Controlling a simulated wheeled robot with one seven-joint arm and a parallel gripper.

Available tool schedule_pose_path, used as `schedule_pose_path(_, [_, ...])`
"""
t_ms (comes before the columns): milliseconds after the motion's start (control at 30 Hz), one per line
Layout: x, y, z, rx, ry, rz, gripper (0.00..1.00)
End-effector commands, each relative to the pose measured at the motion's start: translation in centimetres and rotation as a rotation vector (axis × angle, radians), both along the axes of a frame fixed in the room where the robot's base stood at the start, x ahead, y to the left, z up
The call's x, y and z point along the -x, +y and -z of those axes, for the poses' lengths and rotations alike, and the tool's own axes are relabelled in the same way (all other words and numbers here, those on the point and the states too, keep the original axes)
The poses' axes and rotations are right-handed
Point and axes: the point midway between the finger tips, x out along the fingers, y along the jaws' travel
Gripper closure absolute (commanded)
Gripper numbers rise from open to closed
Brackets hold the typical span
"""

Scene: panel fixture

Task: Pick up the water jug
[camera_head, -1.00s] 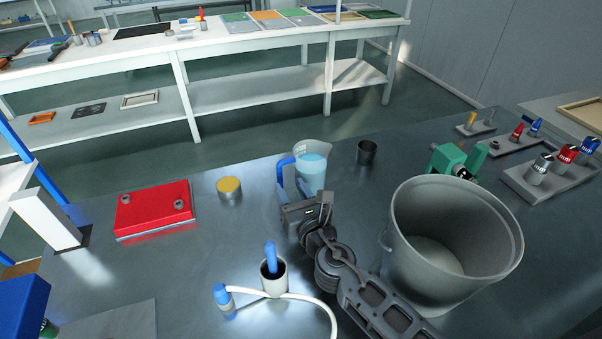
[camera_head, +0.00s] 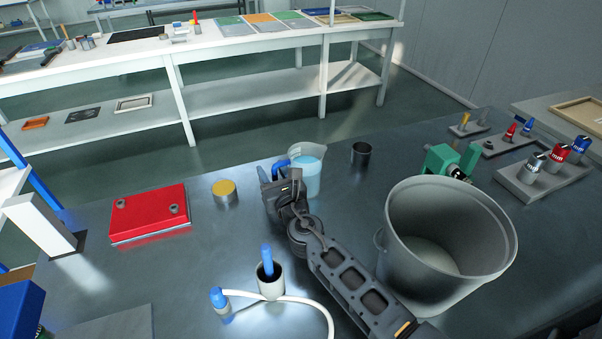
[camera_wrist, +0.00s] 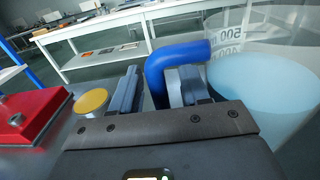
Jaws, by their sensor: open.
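The water jug (camera_head: 308,172) is a clear measuring jug with light blue water inside and a blue handle (camera_head: 281,170). It stands upright on the dark metal table. My gripper (camera_head: 268,175) is at its left side, by the handle. In the wrist view, the open gripper (camera_wrist: 158,90) has one finger to the left of the blue handle (camera_wrist: 172,62) and the other to its right, between the handle and the jug body (camera_wrist: 265,90). The fingers look apart from each other, with the handle between them. The lower part of the handle is hidden behind the gripper.
A yellow-topped tin (camera_head: 225,192) and a red box (camera_head: 150,215) stand to the left. A dark cup (camera_head: 360,154) is right of the jug. A large grey bucket (camera_head: 395,255) stands beside my arm. A holder (camera_head: 271,286) with a white hose is in front.

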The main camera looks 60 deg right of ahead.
Motion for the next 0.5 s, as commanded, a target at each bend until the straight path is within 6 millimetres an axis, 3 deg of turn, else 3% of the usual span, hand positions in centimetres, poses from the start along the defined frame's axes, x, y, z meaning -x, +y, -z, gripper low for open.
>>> schedule_pose_path(100, [0.03,0.01,0.01,0.000,0.000,0.000,0.56])
schedule_pose_path(500, [0.06,0.02,0.00,0.000,0.000,0.000,0.94])
